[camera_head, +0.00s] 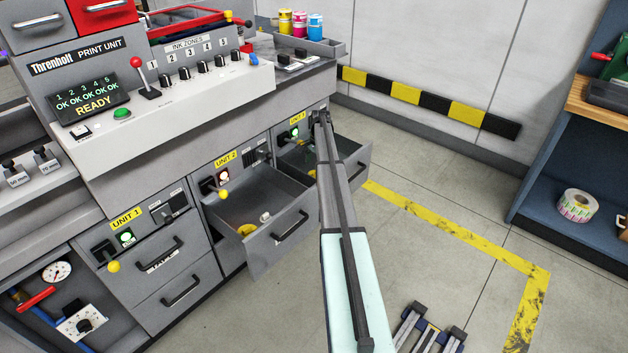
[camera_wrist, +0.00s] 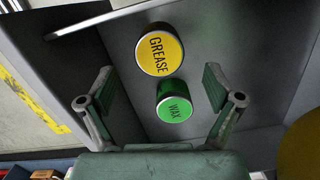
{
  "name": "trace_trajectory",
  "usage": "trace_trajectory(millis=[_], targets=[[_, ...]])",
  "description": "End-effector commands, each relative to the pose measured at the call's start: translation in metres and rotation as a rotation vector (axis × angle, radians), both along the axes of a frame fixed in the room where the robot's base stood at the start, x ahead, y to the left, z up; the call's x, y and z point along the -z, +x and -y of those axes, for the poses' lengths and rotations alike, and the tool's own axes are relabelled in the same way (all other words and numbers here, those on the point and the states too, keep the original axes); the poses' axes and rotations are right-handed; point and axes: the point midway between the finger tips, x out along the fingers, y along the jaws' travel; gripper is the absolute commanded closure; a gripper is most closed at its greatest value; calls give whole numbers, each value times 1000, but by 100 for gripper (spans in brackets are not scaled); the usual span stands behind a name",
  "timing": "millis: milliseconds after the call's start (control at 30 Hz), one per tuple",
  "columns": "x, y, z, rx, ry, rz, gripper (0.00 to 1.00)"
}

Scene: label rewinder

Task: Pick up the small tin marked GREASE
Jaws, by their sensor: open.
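The tin marked GREASE (camera_wrist: 158,52) has a yellow lid and stands on the grey floor of an open drawer (camera_wrist: 215,35) in the wrist view. A smaller-looking green tin marked WAX (camera_wrist: 174,104) stands close beside it, toward my gripper. My gripper (camera_wrist: 160,101) is open and empty. Its fingers are spread left and right, with WAX between them in the picture and GREASE farther up. Height above the tins is hard to tell. In the head view my arm reaches toward the open UNIT 3 drawer (camera_head: 352,158); the tins cannot be made out there.
The UNIT 2 drawer (camera_head: 262,248) is also open, with a yellow item (camera_head: 246,230) and a small white item inside. A yellow round shape (camera_wrist: 302,148) intrudes at the wrist view's right edge. Drawer walls surround the tins.

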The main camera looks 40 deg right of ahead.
Motion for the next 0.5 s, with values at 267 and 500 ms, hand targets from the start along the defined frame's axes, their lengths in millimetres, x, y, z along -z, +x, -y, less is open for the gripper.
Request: trace_trajectory(millis=[267,500], targets=[[13,0,-2,0,1,-1,9],[44,-1,-5,-1,1,-1,9]])
